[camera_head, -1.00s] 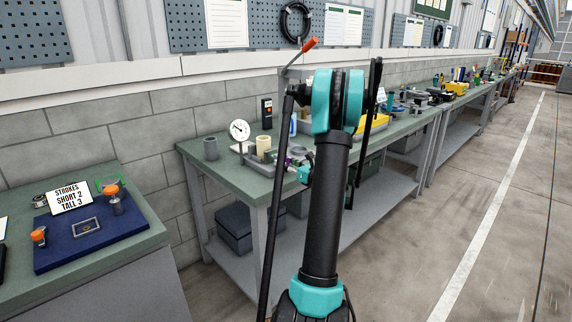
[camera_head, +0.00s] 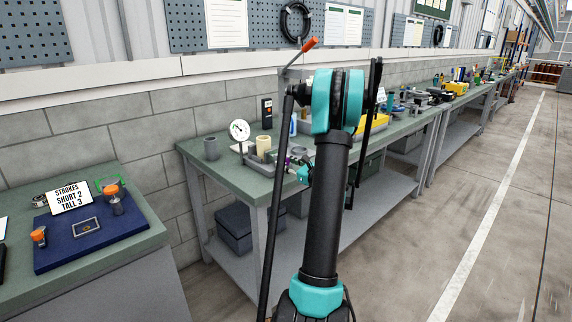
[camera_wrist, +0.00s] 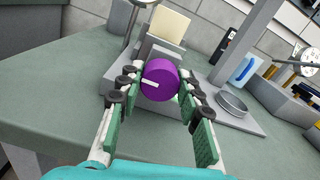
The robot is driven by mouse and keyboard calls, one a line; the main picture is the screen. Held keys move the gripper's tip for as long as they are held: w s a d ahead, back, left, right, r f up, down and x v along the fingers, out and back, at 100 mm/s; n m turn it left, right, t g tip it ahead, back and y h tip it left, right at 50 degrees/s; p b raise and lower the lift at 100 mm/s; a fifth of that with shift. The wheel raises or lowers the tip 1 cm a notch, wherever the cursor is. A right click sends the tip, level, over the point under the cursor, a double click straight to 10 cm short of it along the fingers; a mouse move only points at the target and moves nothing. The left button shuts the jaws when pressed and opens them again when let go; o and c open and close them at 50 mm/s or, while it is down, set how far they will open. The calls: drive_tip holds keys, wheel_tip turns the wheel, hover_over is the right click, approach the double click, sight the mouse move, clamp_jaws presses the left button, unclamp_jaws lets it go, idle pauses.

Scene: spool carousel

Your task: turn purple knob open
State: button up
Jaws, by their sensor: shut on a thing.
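The purple knob (camera_wrist: 160,82) is a short cylinder with a white line on its front face, on a grey fixture (camera_wrist: 238,115) on the green bench. In the wrist view the white line lies nearly level, running left from the face's middle. My gripper (camera_wrist: 162,90) has one finger on each side of the knob and is shut on it. In the head view my gripper (camera_head: 303,172) is small beside the bench's front edge, and my arm hides much of that area. A small bit of purple (camera_head: 287,163) shows beside it.
A round grey dish (camera_wrist: 232,103) and a blue item (camera_wrist: 243,69) are right of the knob. The bench top left of the knob is clear.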

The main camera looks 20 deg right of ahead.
drive_tip(key=shift+n, duration=1.2)
drive_tip(key=o, duration=1.2)
drive_tip(key=shift+c, duration=0.2)
drive_tip(key=v, duration=1.2)
